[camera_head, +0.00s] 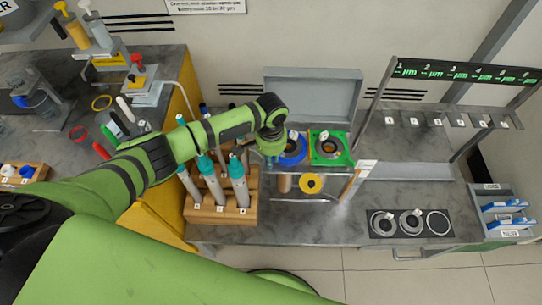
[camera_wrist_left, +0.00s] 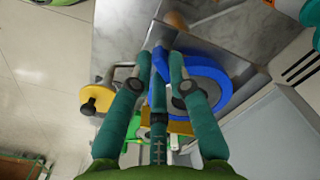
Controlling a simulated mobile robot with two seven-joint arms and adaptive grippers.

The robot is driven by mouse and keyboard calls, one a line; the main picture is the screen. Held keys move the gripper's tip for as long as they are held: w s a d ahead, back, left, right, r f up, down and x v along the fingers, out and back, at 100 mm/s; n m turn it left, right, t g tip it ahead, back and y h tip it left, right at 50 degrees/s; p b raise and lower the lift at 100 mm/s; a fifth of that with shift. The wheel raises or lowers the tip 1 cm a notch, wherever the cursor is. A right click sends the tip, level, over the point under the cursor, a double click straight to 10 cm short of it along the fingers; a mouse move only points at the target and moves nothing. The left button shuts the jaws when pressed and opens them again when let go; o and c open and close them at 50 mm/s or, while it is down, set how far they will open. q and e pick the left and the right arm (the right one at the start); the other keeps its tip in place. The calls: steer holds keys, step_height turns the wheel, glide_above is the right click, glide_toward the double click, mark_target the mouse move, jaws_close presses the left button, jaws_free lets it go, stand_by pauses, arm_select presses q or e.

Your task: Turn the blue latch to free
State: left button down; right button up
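A round blue ring fitting (camera_head: 292,151), which looks like the blue latch, sits on the rig at the bench's middle, left of a green square fitting (camera_head: 329,149). In the left wrist view the blue ring (camera_wrist_left: 214,76) is large, behind the fingers. My left gripper (camera_head: 273,153) is at the ring's left side, pointing down. In the left wrist view its teal fingers (camera_wrist_left: 160,58) come near each other over the ring's left edge. Whether they grip the ring or only stand around it is not clear. The fingers hide part of the ring. My right gripper is out of view.
A wooden rack (camera_head: 222,214) with several grey, teal-topped tubes stands close left of the gripper. A yellow disc (camera_head: 311,184) sits below the ring. A grey panel (camera_head: 313,88) rises behind. A dark plate with rings (camera_head: 411,223) lies right; bare bench lies between.

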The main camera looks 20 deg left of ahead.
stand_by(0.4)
arm_select(q)
steer(key=shift+r+m+p, duration=0.1)
steer(key=shift+m+p, duration=0.4)
steer(key=shift+m, duration=0.5)
steer(key=m, duration=0.2)
steer(key=shift+m+p, duration=0.3)
steer(key=shift+p, duration=0.1)
steer(key=m, duration=0.5)
steer(key=shift+s+a+p, duration=0.1)
steer(key=shift+p, duration=0.25)
steer(key=shift+m, duration=0.3)
steer(key=c, duration=1.2)
jaws_free()
